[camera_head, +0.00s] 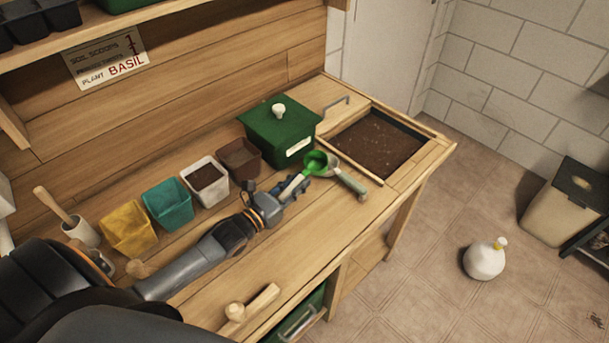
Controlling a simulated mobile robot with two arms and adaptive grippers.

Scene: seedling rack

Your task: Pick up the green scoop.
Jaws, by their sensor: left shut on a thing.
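The green scoop (315,163) has a bright green bowl and a pale handle. It is over the wooden bench, in front of the green lidded box. My left gripper (296,186) comes in from the lower left and is shut on the handle of the green scoop. The fingers partly hide the handle. I cannot tell whether the scoop still touches the bench. My right gripper is not in view.
Another scoop with a grey-green handle (350,183) lies close on the right. Behind are the green lidded box (281,136) and a soil bin (378,148). Yellow (129,230), teal (168,205), white (206,182) and brown (240,160) pots line the bench. A wooden tool (250,306) lies in front.

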